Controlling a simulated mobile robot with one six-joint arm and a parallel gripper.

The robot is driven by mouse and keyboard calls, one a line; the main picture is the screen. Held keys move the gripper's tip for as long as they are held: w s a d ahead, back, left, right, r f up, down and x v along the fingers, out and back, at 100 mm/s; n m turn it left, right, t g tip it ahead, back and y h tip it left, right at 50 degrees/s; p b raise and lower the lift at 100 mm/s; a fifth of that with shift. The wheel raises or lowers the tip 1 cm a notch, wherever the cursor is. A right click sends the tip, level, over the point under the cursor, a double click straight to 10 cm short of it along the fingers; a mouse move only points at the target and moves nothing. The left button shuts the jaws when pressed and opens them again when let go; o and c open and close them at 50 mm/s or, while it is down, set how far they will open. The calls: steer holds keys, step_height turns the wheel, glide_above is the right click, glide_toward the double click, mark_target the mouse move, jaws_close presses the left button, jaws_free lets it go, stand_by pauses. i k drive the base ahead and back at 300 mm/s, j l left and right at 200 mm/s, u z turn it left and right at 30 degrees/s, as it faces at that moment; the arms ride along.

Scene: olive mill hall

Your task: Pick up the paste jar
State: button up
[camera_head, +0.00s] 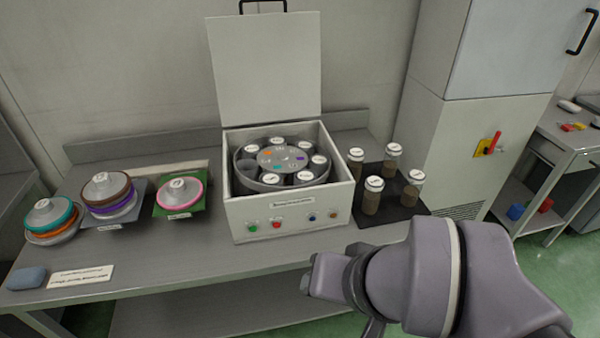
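Several paste jars with white lids and brown contents stand upright on a black mat (408,212) to the right of the centrifuge. One is at the front left (371,202), one at the front right (411,194), one at the back right (391,166) and one at the back left (355,165), close to the centrifuge. More white-lidded jars sit in the open centrifuge's rotor (284,160). I cannot tell which jar is meant. My gripper (330,284) is at the bench's front edge, below and left of the mat's jars, apart from them. My wrist hides its fingers' opening.
The centrifuge box (290,216) has its lid (266,72) raised. Stacked coloured discs (110,196) and a green mat (200,205) lie left. A blue-grey block (26,278) lies front left. A tall grey cabinet (462,140) borders the mat on the right. The bench front (190,257) is clear.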

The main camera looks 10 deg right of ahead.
mark_target(392, 151)
steer(key=i+l+u, duration=0.2)
steer(key=l+u, duration=0.25)
steer(key=l, duration=0.3)
steer(key=i+l+u, duration=0.1)
steer(key=l+u, duration=0.35)
steer(key=l, duration=0.3)
steer(key=l+u, duration=0.45)
steer(key=l, duration=0.35)
steer(key=k+l+u, duration=0.25)
steer(key=l+u, duration=0.15)
steer(key=l, duration=0.3)
steer(key=l+u, duration=0.35)
steer(key=l, duration=0.2)
steer(key=l+u, duration=0.4)
steer(key=l, duration=0.15)
steer(key=k+l+u, duration=0.2)
steer(key=l+u, duration=0.15)
steer(key=l, duration=0.15)
